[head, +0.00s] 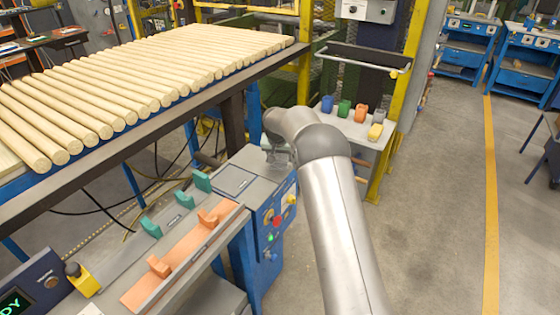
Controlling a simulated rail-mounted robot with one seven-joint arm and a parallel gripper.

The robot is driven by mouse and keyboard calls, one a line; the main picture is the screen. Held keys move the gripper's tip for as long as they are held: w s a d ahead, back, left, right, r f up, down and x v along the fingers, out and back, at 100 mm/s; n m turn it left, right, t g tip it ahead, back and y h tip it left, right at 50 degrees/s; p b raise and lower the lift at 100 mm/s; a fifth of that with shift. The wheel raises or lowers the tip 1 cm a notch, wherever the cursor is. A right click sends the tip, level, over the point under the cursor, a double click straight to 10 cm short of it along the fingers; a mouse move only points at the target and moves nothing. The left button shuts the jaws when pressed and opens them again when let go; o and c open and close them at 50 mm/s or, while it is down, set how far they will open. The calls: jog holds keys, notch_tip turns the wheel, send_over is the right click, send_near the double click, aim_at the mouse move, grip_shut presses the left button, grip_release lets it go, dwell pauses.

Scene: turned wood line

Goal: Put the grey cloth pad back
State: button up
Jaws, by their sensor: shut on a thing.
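My gripper (279,157) points down at the far right corner of the grey machine top, partly hidden by my own wrist. It is shut on a small grey thing, which I take to be the grey cloth pad; its outline merges with the grey fingers and the machine top. I cannot tell whether it touches the surface. A dark-outlined rectangle (234,181) on the machine top, just left of my gripper, is bare.
Teal blocks (151,227) and an orange tray with orange rests (159,266) lie left of my gripper. A control panel (274,222) is on the machine's side. Behind, a shelf (346,128) holds several coloured items, one grey (377,117). Wooden rods (120,90) fill a rack.

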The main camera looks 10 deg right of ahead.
aim_at(280, 159)
jog(key=shift+s+f, duration=0.1)
jog(key=shift+f, duration=1.2)
jog(key=shift+f, duration=0.2)
jog(key=o, duration=0.9)
jog(key=shift+o, duration=0.2)
jog(key=shift+r, duration=0.1)
